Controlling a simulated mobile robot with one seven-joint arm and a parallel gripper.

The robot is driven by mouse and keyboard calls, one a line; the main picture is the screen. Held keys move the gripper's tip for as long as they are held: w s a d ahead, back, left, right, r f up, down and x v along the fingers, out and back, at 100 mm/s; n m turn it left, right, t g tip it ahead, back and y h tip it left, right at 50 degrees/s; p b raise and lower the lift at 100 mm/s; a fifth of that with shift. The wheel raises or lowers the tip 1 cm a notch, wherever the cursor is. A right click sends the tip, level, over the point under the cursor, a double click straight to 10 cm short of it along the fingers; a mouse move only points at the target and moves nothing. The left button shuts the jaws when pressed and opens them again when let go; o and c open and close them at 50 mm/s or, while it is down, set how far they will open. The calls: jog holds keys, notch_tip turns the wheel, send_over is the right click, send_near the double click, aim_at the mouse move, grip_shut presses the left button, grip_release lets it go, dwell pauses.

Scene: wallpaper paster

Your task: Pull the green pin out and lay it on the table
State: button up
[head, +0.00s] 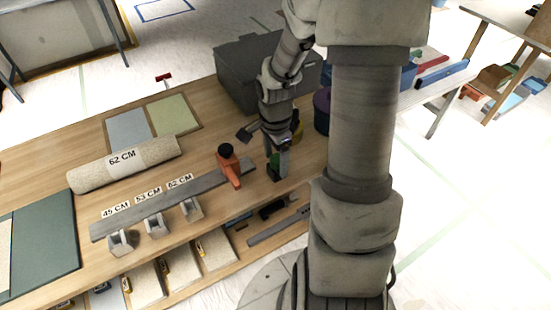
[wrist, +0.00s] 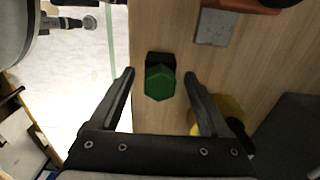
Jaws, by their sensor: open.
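The green pin (head: 273,158) stands near the front edge of the table (head: 222,213), below my gripper. In the wrist view, its hexagonal green head (wrist: 160,85) shows in front of a small black holder (wrist: 160,58). How deep the pin sits in the holder is hidden. My gripper (wrist: 159,73) is open, with one finger on each side of the green head and a visible gap on both sides. In the head view, my gripper (head: 277,143) points down over the pin.
A grey rail (head: 150,205) with an orange-and-black tool (head: 229,168) at its end lies to the left. A yellow round object (head: 298,130), purple tub (head: 321,112) and dark grey box (head: 235,75) stand behind. A wallpaper roll (head: 120,165) lies farther left.

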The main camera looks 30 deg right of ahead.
grip_shut()
grip_release()
jog(key=shift+r, duration=0.1)
